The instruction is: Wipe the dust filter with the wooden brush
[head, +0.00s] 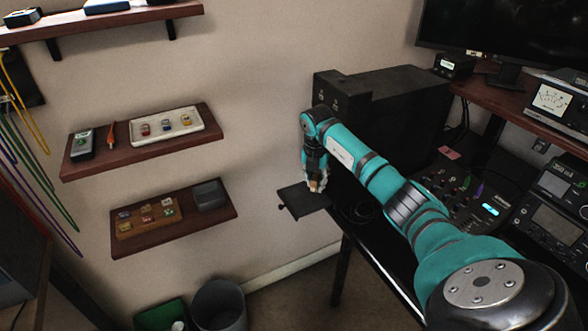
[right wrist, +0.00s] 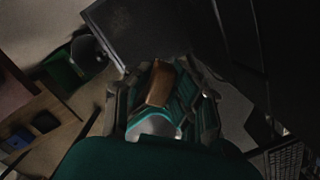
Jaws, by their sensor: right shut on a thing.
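The wooden brush (right wrist: 160,84) is brown and sits between the fingers of my right gripper (head: 317,181), which is shut on it. In the right wrist view my right gripper (right wrist: 160,98) surrounds the brush. A flat dark panel, which looks like the dust filter (head: 303,200), juts out to the left from the black computer case, low at its front. It also shows in the right wrist view (right wrist: 128,28), just beyond the brush. The brush is over or at the filter's right part; I cannot tell whether they touch. My left gripper is in neither view.
The black case (head: 400,115) stands on the dark desk behind my right arm. Radio gear with knobs (head: 455,190) is to the right. Wall shelves (head: 190,143) hold small items at the left. A bin (head: 218,305) stands on the floor below. Air left of the filter is clear.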

